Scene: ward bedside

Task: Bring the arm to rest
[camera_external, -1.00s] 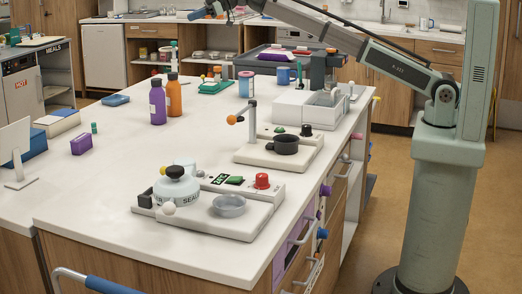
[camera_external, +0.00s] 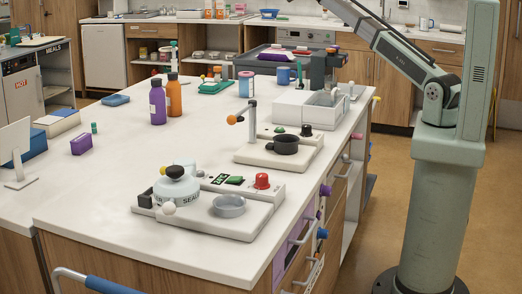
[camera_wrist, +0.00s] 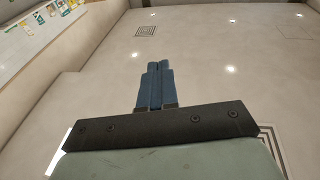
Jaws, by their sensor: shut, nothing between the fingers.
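My gripper (camera_wrist: 158,66) shows in the wrist view with its two blue fingers pressed together and nothing between them. Behind the fingers the wrist camera sees a pale surface with small round lights and a square grille, and no work surface. In the external view my arm rises from its base at the right and runs up and left out of the top of the picture. My gripper is out of the frame there.
A white counter (camera_external: 110,215) fills the left and middle. It bears a sealing device (camera_external: 175,188), a burner-like unit with a black pot (camera_external: 286,144), a purple bottle (camera_external: 157,103) and an orange bottle (camera_external: 174,97). The floor beside my base is clear.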

